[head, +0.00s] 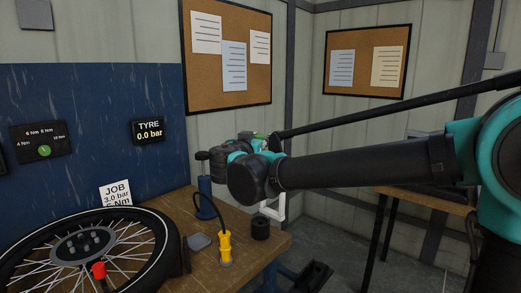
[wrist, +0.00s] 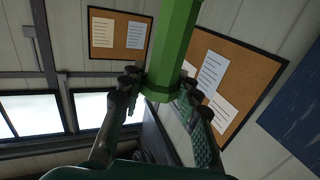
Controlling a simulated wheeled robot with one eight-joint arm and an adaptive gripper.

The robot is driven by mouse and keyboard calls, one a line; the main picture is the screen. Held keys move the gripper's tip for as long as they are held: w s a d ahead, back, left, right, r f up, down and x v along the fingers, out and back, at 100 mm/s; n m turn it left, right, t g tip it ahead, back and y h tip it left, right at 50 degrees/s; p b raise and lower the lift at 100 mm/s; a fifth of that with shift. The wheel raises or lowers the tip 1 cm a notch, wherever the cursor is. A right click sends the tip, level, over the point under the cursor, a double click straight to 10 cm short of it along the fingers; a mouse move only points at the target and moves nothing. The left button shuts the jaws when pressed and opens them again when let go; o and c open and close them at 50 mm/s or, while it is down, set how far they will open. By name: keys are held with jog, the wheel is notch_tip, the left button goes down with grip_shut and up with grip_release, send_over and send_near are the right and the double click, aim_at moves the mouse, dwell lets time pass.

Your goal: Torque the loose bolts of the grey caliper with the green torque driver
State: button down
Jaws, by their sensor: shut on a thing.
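My gripper (wrist: 162,88) is shut on the green torque driver (wrist: 174,45), whose faceted green body rises between the fingers in the wrist view.
A spoked wheel (head: 160,262) lies at the bench's left, with a red-topped tool (head: 99,271) over it. A yellow tool (head: 225,248), a black cylinder (head: 260,229) and a blue upright (head: 205,197) stand on the wooden bench (head: 238,213). A job card (head: 115,194) stands behind the wheel.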

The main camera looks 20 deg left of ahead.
jog(key=shift+r, duration=3.35)
